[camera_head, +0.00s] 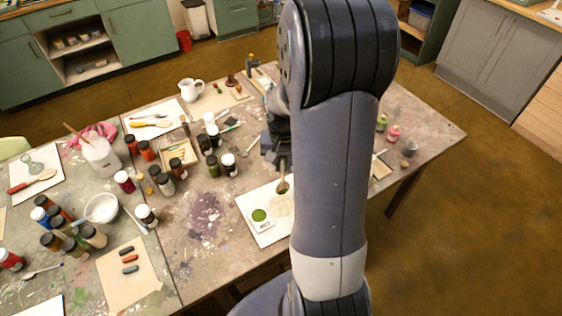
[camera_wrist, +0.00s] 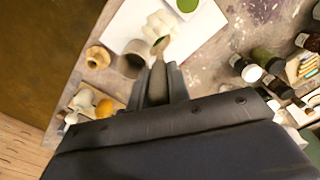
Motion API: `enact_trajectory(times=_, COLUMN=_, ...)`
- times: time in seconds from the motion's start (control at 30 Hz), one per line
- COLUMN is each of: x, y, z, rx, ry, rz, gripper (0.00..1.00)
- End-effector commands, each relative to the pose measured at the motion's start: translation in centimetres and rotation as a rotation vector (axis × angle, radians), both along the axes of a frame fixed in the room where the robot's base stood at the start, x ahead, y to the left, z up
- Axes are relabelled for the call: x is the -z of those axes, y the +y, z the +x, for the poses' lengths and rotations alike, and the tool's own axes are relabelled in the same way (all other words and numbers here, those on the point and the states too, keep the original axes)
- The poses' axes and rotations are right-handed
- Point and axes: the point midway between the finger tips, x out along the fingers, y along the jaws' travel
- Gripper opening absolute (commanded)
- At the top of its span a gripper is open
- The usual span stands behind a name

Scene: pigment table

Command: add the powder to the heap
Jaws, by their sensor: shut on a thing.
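My gripper (camera_head: 283,160) is shut on the handle of a small spoon (camera_head: 283,187). The green powder heap (camera_head: 260,215) lies on a small white scale or dish, on a white board (camera_head: 247,201). The heap also shows at the top of the wrist view (camera_wrist: 187,5). The spoon is over the far right part of the board, apart from the heap. Its height cannot be told.
A grey cup (camera_wrist: 131,63) and a tan turned piece (camera_wrist: 97,57) stand beside the board. Dark jars (camera_head: 212,166) crowd the table to the left. A paint-stained patch (camera_head: 206,215) left of the board is clear. My arm hides part of the table.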

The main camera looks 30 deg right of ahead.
Motion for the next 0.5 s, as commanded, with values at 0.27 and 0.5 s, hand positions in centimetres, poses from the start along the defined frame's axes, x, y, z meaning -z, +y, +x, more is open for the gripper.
enact_trajectory(times=0.27, x=2.3, y=0.0, z=0.0, rx=0.000, ry=0.002, rz=0.001, gripper=0.05)
enact_trajectory(times=0.5, x=4.8, y=0.0, z=0.0, rx=0.000, ry=0.001, rz=0.001, gripper=0.05)
